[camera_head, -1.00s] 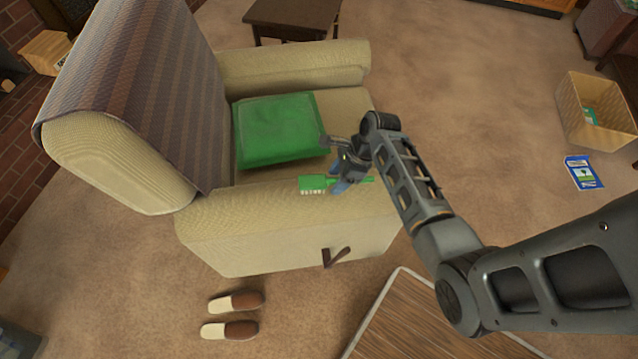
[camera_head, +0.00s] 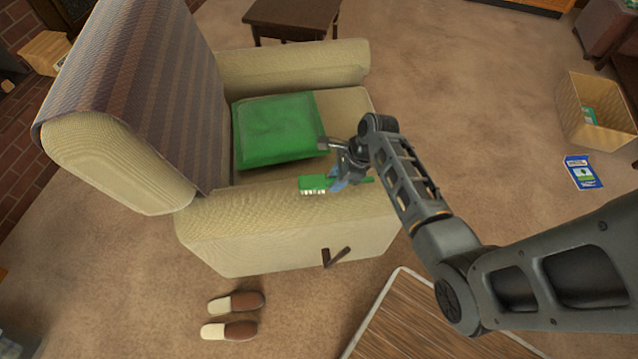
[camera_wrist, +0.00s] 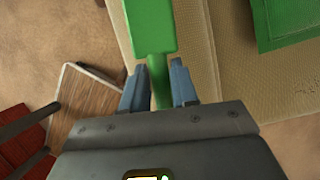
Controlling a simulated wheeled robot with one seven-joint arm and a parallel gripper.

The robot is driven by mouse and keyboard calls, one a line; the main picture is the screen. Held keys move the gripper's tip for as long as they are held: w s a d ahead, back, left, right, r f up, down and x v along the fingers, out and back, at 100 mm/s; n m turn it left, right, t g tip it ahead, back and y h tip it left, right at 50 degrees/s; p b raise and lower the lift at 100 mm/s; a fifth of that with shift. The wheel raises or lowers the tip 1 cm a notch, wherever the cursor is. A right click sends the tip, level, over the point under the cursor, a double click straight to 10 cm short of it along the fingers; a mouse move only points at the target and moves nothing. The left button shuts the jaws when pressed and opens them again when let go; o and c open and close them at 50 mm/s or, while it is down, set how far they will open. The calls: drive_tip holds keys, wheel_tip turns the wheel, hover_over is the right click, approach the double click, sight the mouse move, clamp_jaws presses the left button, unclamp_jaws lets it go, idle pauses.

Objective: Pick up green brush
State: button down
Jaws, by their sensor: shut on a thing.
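The green brush (camera_head: 314,183) with pale bristles is at the near arm of the beige armchair (camera_head: 290,235). My gripper (camera_head: 341,181) is shut on the brush's handle. In the wrist view the brush (camera_wrist: 151,30) runs away from me, its handle between the two blue-grey fingertips of my gripper (camera_wrist: 160,90). The brush's head lies beyond the fingertips. I cannot tell whether the brush still touches the armrest.
A green cushion (camera_head: 277,130) lies on the chair seat behind my gripper. Slippers (camera_head: 232,315) and a wood-topped table (camera_head: 430,325) are in front. Carpet between is clear.

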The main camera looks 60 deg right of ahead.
sight(330, 179)
drive_tip(key=shift+r, duration=0.1)
drive_tip(key=shift+r, duration=0.55)
wheel_tip(330, 179, up, 3)
drive_tip(key=shift+f, duration=0.1)
drive_tip(key=s+d+r, duration=0.7)
drive_tip(key=s, duration=0.1)
drive_tip(key=shift+s+d, duration=0.35)
